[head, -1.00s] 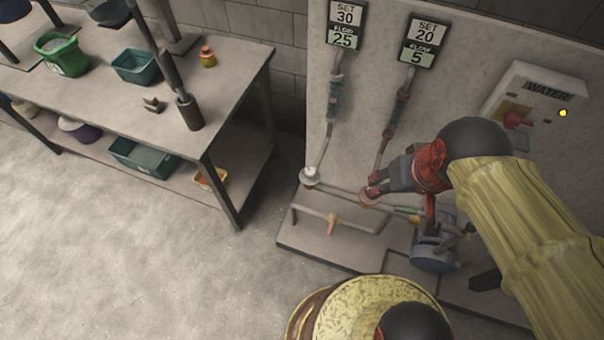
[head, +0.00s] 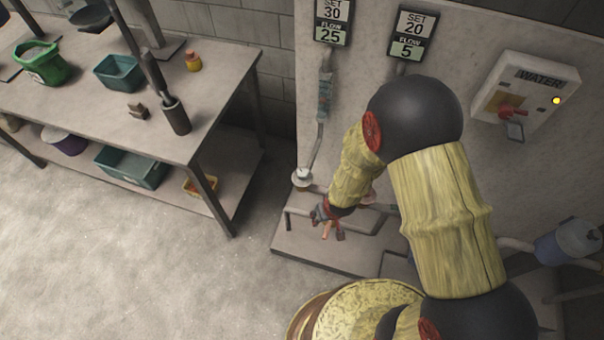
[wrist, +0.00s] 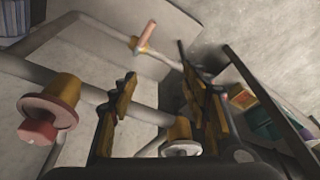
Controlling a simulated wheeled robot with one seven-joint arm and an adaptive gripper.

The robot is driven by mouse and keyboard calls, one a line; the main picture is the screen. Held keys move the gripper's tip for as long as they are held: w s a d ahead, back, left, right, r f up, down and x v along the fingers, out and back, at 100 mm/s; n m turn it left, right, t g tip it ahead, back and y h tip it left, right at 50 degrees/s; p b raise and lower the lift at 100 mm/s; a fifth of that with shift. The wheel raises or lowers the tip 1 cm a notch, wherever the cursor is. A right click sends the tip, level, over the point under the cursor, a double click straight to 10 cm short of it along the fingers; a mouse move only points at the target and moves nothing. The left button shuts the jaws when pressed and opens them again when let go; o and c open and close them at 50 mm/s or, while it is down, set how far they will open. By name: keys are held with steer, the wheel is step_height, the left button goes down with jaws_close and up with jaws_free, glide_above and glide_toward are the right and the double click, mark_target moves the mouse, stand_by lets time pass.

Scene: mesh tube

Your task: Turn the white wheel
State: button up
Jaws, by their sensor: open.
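The white wheel (head: 303,176) sits on the pipe below the left display, to the upper left of my gripper (head: 329,216) in the head view. In the wrist view, the white wheel (wrist: 182,148) shows at the bottom on its brass fitting, partly cut off by the dark gripper body. My gripper (wrist: 163,85) is open, with its two dark and yellow fingers apart. The wheel shows between them, low in the picture, and I see no grip on it. The head view shows the fingers small and partly unclear.
A pinkish-red wheel (wrist: 45,115) on a similar fitting is left of the fingers. An orange-handled valve (wrist: 146,36) is on a pipe beyond them. The wall panel carries two displays and a water box (head: 525,95). A workbench (head: 225,85) stands left; open floor lies before it.

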step_height(320, 180, down, 8)
steer(key=w+a+r+t, duration=0.1)
steer(key=t, duration=0.1)
steer(key=t+y, duration=0.5)
steer(key=t, duration=0.7)
glide_toward(305, 177)
steer(key=shift+n, duration=0.3)
steer(key=b+x, duration=0.1)
steer(key=x, duration=0.3)
steer(key=shift+w+a+f, duration=0.2)
steer(key=shift+w+a, duration=0.1)
steer(key=shift+w, duration=0.05)
steer(key=b+x, duration=0.1)
steer(key=x, duration=0.6)
steer(key=shift+w+b, duration=0.35)
steer(key=shift+b, duration=0.05)
steer(key=shift+r, duration=0.1)
steer(key=shift+c, duration=1.1)
steer(key=c, duration=1)
steer(key=shift+o, duration=0.2)
